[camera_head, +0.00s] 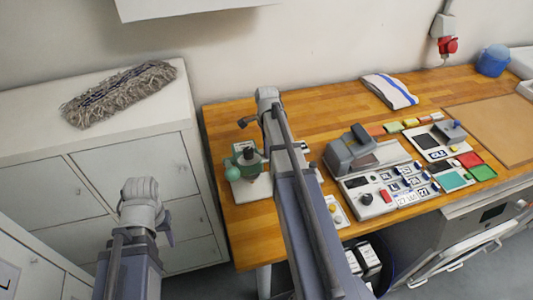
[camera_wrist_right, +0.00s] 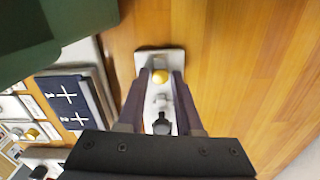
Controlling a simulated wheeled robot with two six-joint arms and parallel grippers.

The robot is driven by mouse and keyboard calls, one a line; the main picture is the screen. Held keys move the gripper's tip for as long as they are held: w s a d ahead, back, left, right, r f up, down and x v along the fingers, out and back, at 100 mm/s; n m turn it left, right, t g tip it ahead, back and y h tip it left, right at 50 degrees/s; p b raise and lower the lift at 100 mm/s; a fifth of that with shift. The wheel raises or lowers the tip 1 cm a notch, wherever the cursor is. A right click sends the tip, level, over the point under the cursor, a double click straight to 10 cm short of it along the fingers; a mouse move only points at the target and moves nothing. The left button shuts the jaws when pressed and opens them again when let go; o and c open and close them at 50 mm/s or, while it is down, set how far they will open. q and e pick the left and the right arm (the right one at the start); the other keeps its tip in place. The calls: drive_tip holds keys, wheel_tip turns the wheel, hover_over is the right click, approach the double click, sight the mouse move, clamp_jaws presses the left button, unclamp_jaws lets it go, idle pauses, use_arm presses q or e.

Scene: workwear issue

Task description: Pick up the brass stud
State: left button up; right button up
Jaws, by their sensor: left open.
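In the right wrist view, the brass stud (camera_wrist_right: 160,76) shows as a small gold dome on a narrow white plate (camera_wrist_right: 146,57). My right gripper (camera_wrist_right: 160,80) is open, with its two fingers on either side of the stud and a gap to each. I cannot tell how far the fingertips are above the plate. A grey piece and a dark piece also stand on the plate, between the fingers. In the head view my right arm hides its gripper and the stud. My left gripper (camera_head: 168,230) is low at the left, beside the white cabinet, largely hidden by its arm.
A green press (camera_head: 248,160) stands at the table's left end; its green body (camera_wrist_right: 50,25) is close in the wrist view. Navy pieces with white crosses (camera_wrist_right: 68,98) lie beside the plate. A grey machine (camera_head: 350,155) stands right of my arm. Bare wood (camera_wrist_right: 235,60) is clear.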

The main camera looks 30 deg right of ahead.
clamp_jaws()
drive_tip(key=shift+r, duration=0.1)
idle(0.3)
wheel_tip(320, 180, up, 10)
drive_tip(key=p, duration=1)
